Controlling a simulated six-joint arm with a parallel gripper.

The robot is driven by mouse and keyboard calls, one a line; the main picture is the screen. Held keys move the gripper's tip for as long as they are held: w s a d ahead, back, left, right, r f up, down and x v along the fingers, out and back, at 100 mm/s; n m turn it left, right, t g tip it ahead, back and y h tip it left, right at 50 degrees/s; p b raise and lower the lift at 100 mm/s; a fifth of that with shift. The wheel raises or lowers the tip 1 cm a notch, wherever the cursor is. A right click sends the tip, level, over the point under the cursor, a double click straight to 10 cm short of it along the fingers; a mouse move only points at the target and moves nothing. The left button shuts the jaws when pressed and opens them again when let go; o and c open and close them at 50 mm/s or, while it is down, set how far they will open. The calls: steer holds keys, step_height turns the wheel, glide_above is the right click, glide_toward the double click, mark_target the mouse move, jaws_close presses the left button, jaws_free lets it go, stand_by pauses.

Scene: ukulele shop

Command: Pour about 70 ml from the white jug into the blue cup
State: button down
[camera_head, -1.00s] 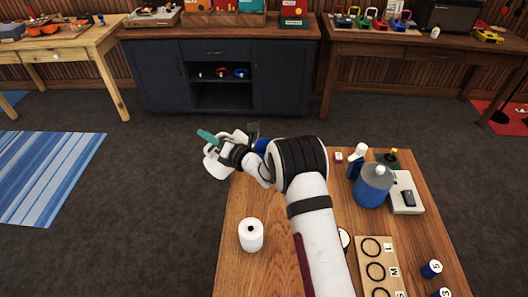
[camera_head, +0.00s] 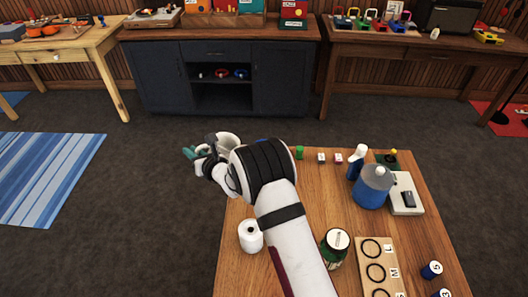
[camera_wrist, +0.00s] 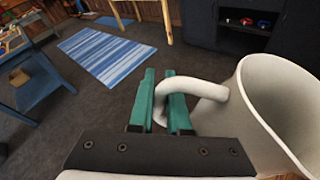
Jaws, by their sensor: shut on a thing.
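In the head view my gripper (camera_head: 192,152) is at the left of the jug. A small patch of blue (camera_head: 262,141) shows just behind my arm; it may be the blue cup, mostly hidden.
A white roll (camera_head: 250,236) stands left of my arm. To the right are a dark green jar (camera_head: 335,248), a wooden ring board (camera_head: 377,272), a blue spray bottle (camera_head: 356,163), a blue-grey container (camera_head: 373,187) and a white device (camera_head: 404,207). Small blocks line the far edge.

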steer(key=f+n, duration=0.1)
steer(key=a+f+h, duration=0.1)
steer(key=f+n+h+b, duration=0.1)
steer(key=shift+s+a+f+n, duration=0.2)
steer(key=shift+s+a+n, duration=0.1)
steer(key=shift+s+a, duration=0.1)
stand_by(1.2)
